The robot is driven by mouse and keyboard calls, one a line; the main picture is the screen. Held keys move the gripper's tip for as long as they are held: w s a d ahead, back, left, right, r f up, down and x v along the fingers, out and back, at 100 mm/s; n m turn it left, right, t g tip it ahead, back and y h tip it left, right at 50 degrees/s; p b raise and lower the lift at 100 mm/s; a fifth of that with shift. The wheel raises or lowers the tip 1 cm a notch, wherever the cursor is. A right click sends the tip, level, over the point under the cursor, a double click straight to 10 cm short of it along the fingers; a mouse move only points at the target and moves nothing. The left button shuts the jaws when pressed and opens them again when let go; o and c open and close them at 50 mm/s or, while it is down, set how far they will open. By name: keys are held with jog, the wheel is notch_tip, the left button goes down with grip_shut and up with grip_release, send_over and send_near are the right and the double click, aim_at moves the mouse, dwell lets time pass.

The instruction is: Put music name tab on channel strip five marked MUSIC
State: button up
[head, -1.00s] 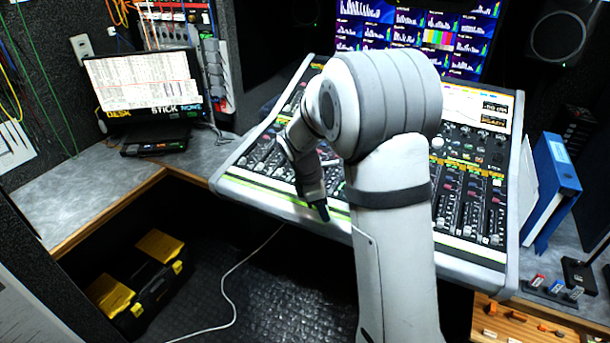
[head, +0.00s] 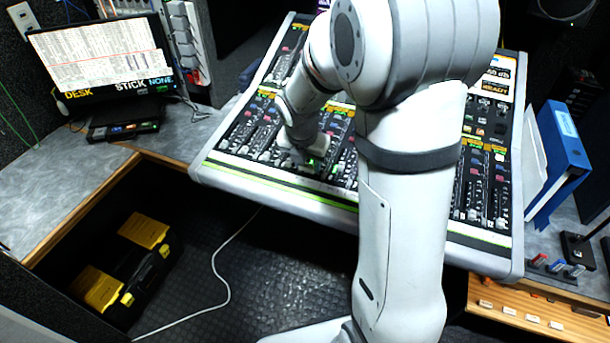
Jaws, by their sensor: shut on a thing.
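My gripper (head: 308,160) is over the lower front part of the mixing console (head: 215,172), close above the fader strips left of my arm's upright link. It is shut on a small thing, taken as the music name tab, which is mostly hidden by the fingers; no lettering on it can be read. A green strip (head: 275,193) runs along the console's front edge, just below the gripper. The strip labels are too small to read, and strip five marked MUSIC cannot be made out. My arm hides the console's middle.
A monitor (head: 105,60) stands on the grey desk at the left. A blue binder (head: 562,150) and small coloured tabs in a holder (head: 556,268) are at the right, above a wooden drawer (head: 540,312). A black and yellow toolbox (head: 125,275) and white cable (head: 224,280) lie on the floor.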

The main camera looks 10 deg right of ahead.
aim_at(306, 170)
jog(key=shift+s+a+b+x, duration=0.1)
jog(key=shift+s+x, duration=0.05)
jog(key=shift+x, duration=0.65)
jog(key=shift+s+a+b+x, duration=0.1)
jog(key=shift+s+x, duration=0.05)
jog(key=shift+x, duration=0.6)
jog(key=shift+s+a+b+x, duration=0.1)
jog(key=shift+s+x, duration=0.05)
jog(key=shift+x, duration=0.65)
jog(key=shift+f, duration=0.1)
jog(key=shift+f, duration=0.1)
jog(key=o, duration=0.9)
jog(key=shift+o, duration=0.2)
jog(key=p+v, duration=0.1)
jog(key=v, duration=1.1)
jog(key=s+r+m, duration=0.2)
jog(key=s+m, duration=0.7)
jog(key=m, duration=0.5)
jog(key=s+d+r+m+y, duration=0.1)
jog(key=s+r+m, duration=0.1)
jog(key=s+m, duration=0.7)
jog(key=m, duration=0.5)
jog(key=shift+s+r+m+y, duration=0.25)
jog(key=shift+s+m+y, duration=0.05)
jog(key=shift+s+m, duration=0.1)
